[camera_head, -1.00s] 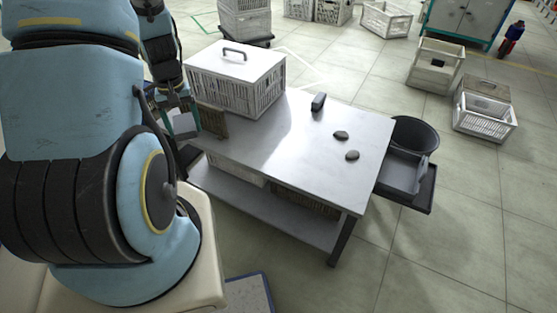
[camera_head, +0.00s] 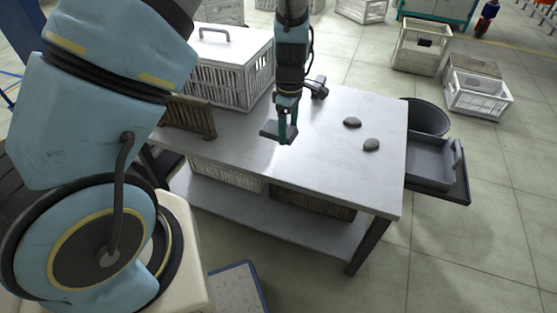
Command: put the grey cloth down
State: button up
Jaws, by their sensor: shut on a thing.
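My gripper (camera_head: 284,128) hangs above the near middle of the grey table (camera_head: 230,150), with its fingers pointing down. It is shut on the grey cloth (camera_head: 270,131), a small dark grey piece at the fingertips. The cloth's edges partly blend with the fingers. I cannot tell exactly how high it is above the table top.
A lidded white crate (camera_head: 229,68) and a brown slatted crate (camera_head: 188,116) are to the left. A dark block (camera_head: 318,88) is behind my gripper. Two dark stones (camera_head: 352,122) (camera_head: 371,145) lie to the right. The table's front right is clear. A black bin (camera_head: 428,116) stands beyond the right edge.

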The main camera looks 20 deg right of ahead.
aim_at(287, 164)
jog(key=m+b, duration=0.2)
jog(key=shift+s+a+f+m, duration=0.1)
jog(key=shift+s+f+m, duration=0.05)
jog(key=shift+s+m, duration=0.25)
jog(key=shift+a+f, duration=0.1)
jog(key=shift+m, duration=0.3)
notch_tip(287, 164, down, 9)
jog(key=shift+f+b, duration=0.2)
jog(key=shift+b, duration=0.15)
jog(key=shift+f, duration=0.15)
jog(key=o, duration=1.3)
